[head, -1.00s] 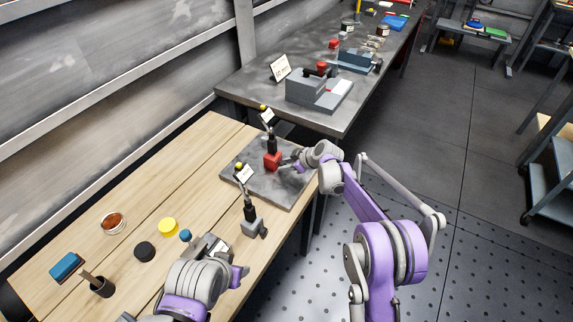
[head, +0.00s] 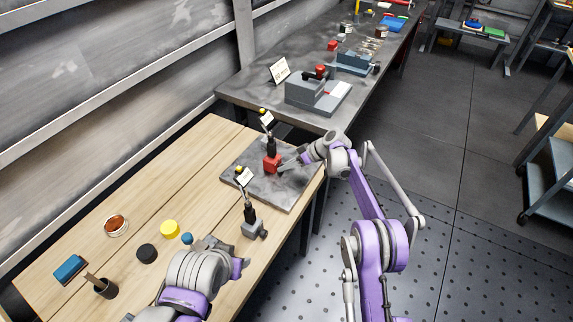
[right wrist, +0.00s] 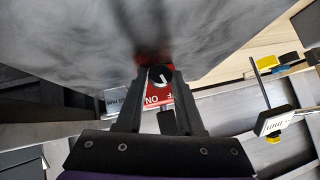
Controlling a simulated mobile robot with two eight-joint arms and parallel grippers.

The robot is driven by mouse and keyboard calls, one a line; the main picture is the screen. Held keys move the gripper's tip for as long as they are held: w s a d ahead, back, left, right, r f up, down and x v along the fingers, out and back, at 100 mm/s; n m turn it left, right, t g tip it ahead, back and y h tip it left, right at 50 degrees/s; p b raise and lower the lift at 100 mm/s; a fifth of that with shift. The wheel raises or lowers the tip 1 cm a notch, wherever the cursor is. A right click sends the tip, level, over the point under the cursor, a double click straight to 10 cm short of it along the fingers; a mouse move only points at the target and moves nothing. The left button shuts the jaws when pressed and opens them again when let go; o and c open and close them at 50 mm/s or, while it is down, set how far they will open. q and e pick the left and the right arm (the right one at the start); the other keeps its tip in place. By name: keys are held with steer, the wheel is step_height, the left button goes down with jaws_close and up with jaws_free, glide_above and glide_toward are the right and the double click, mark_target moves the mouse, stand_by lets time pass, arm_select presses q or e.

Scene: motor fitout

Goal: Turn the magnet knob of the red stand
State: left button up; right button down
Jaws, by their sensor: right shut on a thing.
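The red stand (head: 271,163) has a black upper part and stands on the grey plate (head: 290,192) on the wooden table. My right gripper (head: 281,169) is at its right side, low down. In the right wrist view, the right gripper (right wrist: 159,77) has its fingers on both sides of the round black magnet knob (right wrist: 160,75), shut on it. The knob has a white mark and sits on a red face with white lettering, partly hidden by the fingers.
A grey stand (head: 251,224) with a black upper part is left of my right gripper. Yellow-topped gauges with white cards (head: 244,177) are close to both stands. A dark bench (head: 340,115) holds more fixtures behind. Open floor lies to the right.

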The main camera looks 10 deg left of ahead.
steer(key=c, duration=0.5)
jaws_free()
steer(key=shift+d+r, duration=0.1)
steer(key=shift+d, duration=0.05)
steer(key=v, duration=1)
steer(key=shift+s+d+r+b, duration=0.1)
steer(key=shift+d+r+b, duration=0.05)
steer(key=shift+d+b, duration=0.15)
